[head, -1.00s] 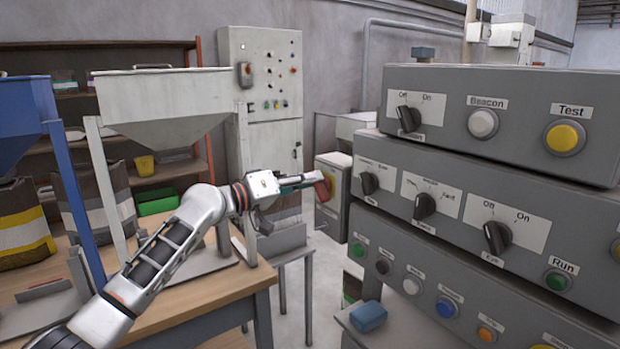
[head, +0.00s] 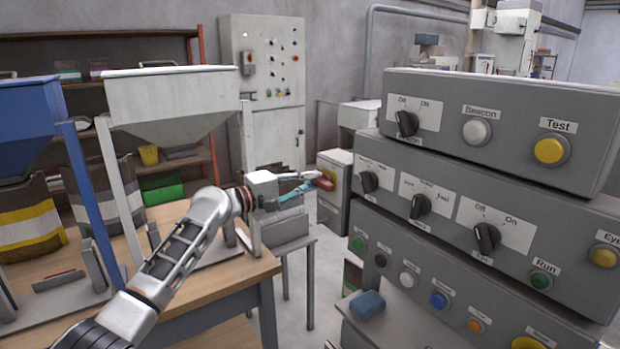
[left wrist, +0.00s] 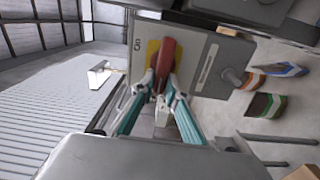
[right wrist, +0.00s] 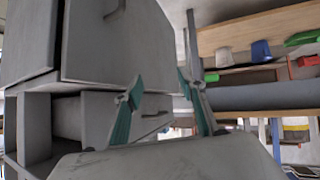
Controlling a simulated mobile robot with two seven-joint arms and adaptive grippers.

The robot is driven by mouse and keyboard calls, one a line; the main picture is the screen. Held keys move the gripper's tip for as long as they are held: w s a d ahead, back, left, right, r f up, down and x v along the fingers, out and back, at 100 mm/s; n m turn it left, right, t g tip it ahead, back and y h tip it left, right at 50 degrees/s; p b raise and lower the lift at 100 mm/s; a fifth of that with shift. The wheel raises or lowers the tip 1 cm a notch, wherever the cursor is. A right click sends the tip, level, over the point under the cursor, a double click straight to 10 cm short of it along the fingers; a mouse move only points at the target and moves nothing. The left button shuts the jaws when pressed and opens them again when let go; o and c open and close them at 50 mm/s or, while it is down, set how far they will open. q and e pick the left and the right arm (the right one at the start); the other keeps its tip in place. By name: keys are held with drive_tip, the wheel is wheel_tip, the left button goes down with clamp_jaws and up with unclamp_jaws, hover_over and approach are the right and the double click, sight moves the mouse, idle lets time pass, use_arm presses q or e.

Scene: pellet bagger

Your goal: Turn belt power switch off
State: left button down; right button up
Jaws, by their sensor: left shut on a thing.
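The belt power switch is a red handle (left wrist: 165,62) on a yellow plate (left wrist: 152,52), on the face of a grey box (left wrist: 205,60) in the left wrist view. In the head view the red handle (head: 325,183) shows small at the fingertips, on the grey cabinet (head: 334,200) behind the table. My left gripper (left wrist: 160,86) is shut on the red handle, one teal finger on each side. It also shows in the head view (head: 318,180). The handle's exact angle is hard to read. My right gripper (right wrist: 157,88) is open and empty in the right wrist view.
Stacked grey control panels (head: 490,120) with knobs and buttons fill the right side. A blue block (head: 367,305) lies on a ledge below them. A white hopper (head: 172,95) stands over the wooden table (head: 215,285) at left. A tall grey cabinet (head: 272,140) stands behind.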

use_arm(q)
drive_tip(key=shift+d+n, duration=0.1)
drive_tip(key=shift+n, duration=0.2)
drive_tip(key=c, duration=2)
unclamp_jaws()
drive_tip(key=shift+s+a+f, duration=0.1)
drive_tip(key=shift+s+a, duration=0.2)
drive_tip(key=shift+a, duration=0.25)
drive_tip(key=v, duration=1)
drive_tip(key=shift+s+a, duration=0.2)
drive_tip(key=shift+s, duration=0.05)
